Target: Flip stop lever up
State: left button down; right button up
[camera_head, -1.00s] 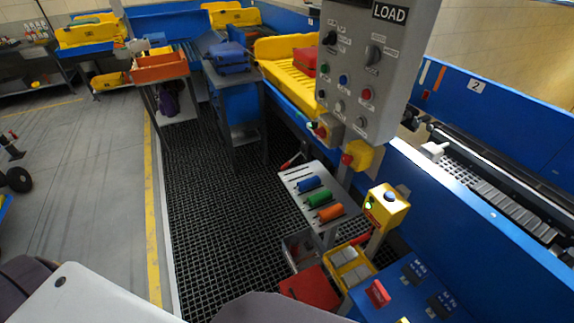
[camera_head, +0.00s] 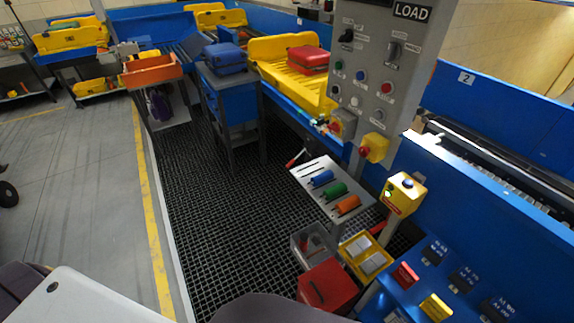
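I cannot tell for sure which part is the stop lever. A red handle (camera_head: 404,275) and a yellow handle (camera_head: 435,307) sit on a blue panel (camera_head: 385,296) at the lower right, beside small dark labelled plates. A thin red-tipped lever (camera_head: 297,159) sticks out at the conveyor's side, left of the grey tool shelf. The grey control panel (camera_head: 377,75) marked LOAD carries dark knobs and coloured buttons. Neither of my grippers shows; only parts of my own body are at the bottom edge.
A yellow button box (camera_head: 403,195) stands on a post right of the shelf (camera_head: 307,184) with blue, green and orange handles. A red box (camera_head: 326,286) and yellow bin (camera_head: 352,246) sit below. Open dark grating (camera_head: 215,200) lies to the left.

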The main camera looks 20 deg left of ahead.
aim_at(293, 160)
jog(key=j+z, duration=0.1)
jog(key=j, duration=0.4)
jog(key=k+j+z, duration=0.1)
jog(key=j, duration=0.4)
jog(key=j+z, duration=0.15)
jog(key=j, duration=0.7)
jog(key=i+j, duration=0.15)
jog(key=j, duration=0.2)
jog(key=i+j+z, duration=0.15)
jog(key=j, duration=0.25)
jog(key=i+j, duration=0.2)
jog(key=i+j+z, duration=0.15)
jog(key=j, duration=0.25)
jog(key=i+j+z, duration=0.2)
jog(key=i+j, duration=0.2)
jog(key=i, duration=0.2)
jog(key=i+z, duration=0.15)
jog(key=i, duration=0.5)
